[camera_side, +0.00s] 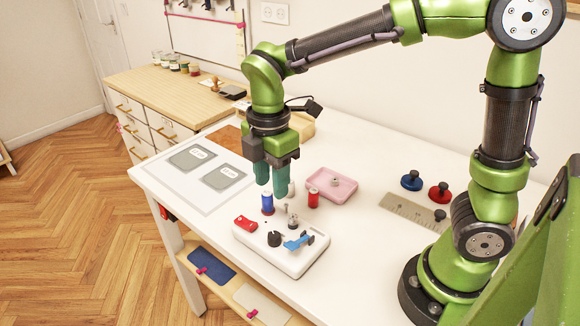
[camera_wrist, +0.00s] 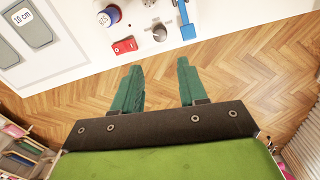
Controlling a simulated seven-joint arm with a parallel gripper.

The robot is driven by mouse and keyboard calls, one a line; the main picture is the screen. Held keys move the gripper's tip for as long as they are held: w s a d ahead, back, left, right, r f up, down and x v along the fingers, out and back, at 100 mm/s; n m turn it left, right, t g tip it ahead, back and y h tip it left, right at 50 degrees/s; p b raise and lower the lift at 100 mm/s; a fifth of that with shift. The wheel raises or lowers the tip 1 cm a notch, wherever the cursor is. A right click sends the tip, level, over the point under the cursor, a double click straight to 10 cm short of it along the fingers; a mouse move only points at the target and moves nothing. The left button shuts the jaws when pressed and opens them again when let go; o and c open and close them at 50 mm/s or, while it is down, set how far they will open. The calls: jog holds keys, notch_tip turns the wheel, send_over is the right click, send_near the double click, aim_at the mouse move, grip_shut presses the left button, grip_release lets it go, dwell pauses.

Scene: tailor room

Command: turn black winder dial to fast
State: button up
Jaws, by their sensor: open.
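The black winder dial (camera_side: 274,239) is a small dark knob on top of the white winder box (camera_side: 305,262), between a red switch (camera_side: 245,223) and a blue lever (camera_side: 299,242). The dial (camera_wrist: 159,33) also shows in the wrist view, beyond my fingertips. Its markings are too small to read, so I cannot tell its setting. My gripper (camera_side: 271,188) has teal fingers pointing down, apart and empty, above and behind the winder near a blue spool (camera_side: 267,203). In the wrist view my gripper (camera_wrist: 158,66) is open with nothing between its fingers.
A red spool (camera_side: 313,197) and a pink tray (camera_side: 332,184) stand behind the winder. A grey ruler (camera_side: 408,212) and blue and red knobbed pieces (camera_side: 411,180) lie to the right. Grey pattern cards (camera_side: 224,177) lie left. The table's front edge is close to the winder.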

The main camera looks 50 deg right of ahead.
aim_at(274, 235)
notch_tip(274, 235, down, 14)
jog(key=shift+f, duration=0.15)
dwell(0.3)
jog(key=c, duration=0.8)
jog(key=shift+o, duration=0.2)
